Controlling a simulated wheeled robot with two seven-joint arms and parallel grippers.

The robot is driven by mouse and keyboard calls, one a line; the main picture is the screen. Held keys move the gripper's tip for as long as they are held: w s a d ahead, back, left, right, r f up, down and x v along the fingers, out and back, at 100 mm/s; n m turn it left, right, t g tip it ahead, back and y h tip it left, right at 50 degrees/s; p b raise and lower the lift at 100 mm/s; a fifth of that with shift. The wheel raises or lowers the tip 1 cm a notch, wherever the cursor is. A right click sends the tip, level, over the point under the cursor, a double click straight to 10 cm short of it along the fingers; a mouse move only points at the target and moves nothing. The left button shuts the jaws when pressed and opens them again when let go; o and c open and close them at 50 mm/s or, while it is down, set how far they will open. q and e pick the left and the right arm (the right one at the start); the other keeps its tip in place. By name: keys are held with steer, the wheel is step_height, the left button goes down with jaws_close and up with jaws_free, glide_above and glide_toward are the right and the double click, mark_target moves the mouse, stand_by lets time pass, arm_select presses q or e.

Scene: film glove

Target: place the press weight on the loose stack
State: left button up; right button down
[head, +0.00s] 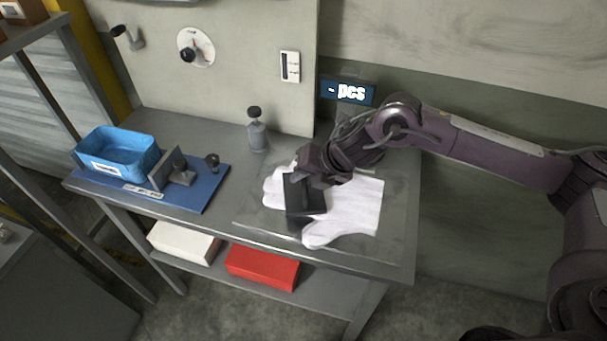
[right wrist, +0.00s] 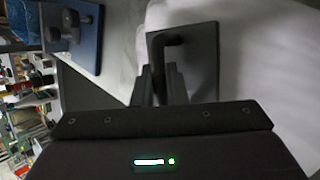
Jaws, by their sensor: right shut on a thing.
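The loose stack of white gloves (head: 345,213) lies on the right part of the grey bench. The press weight (head: 303,203) is a dark rectangular plate with a handle. My right gripper (head: 314,180) is shut on it, over the finger end of the stack. In the right wrist view the weight (right wrist: 203,62) sits just beyond my right gripper (right wrist: 162,82), with the white stack (right wrist: 270,60) behind it. I cannot tell whether the plate touches the gloves or hangs slightly above them. My left gripper is out of view.
A blue mat (head: 205,190) on the left holds a blue bin (head: 117,157) and a metal stand (head: 172,169). White and red boxes (head: 262,267) sit on the lower shelf.

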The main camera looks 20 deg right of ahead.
steer(key=shift+r, duration=0.15)
steer(key=shift+f+b, duration=0.4)
steer(key=c, duration=1.5)
jaws_free()
steer(key=shift+o, duration=0.2)
steer(key=shift+r+p, duration=0.45)
steer(key=shift+r, duration=0.15)
steer(key=b+v, duration=0.1)
steer(key=v, duration=1)
steer(key=shift+s+d+b, duration=0.15)
steer(key=shift+s+b, duration=0.2)
steer(key=shift+r, duration=0.1)
